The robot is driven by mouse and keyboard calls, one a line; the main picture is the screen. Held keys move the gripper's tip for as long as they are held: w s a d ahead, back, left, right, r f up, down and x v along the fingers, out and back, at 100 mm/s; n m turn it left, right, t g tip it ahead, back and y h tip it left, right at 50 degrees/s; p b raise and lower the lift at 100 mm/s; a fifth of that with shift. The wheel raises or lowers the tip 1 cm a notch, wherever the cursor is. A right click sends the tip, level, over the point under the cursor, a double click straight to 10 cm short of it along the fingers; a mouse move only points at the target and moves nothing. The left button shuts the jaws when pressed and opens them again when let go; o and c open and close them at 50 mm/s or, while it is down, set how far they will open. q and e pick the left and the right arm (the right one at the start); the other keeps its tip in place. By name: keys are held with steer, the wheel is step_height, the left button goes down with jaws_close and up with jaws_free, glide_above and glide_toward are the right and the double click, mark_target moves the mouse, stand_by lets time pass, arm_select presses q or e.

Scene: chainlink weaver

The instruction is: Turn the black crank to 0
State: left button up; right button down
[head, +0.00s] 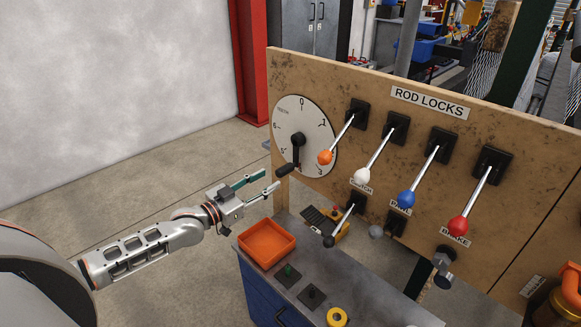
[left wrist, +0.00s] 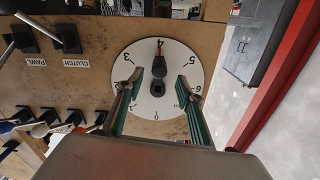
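The black crank (head: 297,150) sits at the centre of a white round dial (head: 290,115) numbered from 0 at the top. Its arm hangs downward and its black handle (head: 285,169) sticks out toward my left gripper. In the left wrist view, where the dial appears upside down, the crank (left wrist: 158,65) points at the 4. My left gripper (head: 272,178) is open, its green-padded fingers just short of the handle. In the left wrist view the crank lies between the fingertips (left wrist: 158,80); no contact shows. My right gripper is out of view.
Right of the dial, several levers with orange (head: 325,157), white, blue and red knobs stick out from the wooden panel (head: 370,85). Below stands a blue cabinet (head: 262,295) with an orange tray (head: 266,243) on its top. Open floor lies to the left.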

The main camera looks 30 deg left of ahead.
mark_target(278, 174)
arm_select(q)
steer(key=shift+b+x, duration=0.5)
steer(key=shift+x, duration=3.3)
steer(key=shift+c, duration=0.3)
jaws_close()
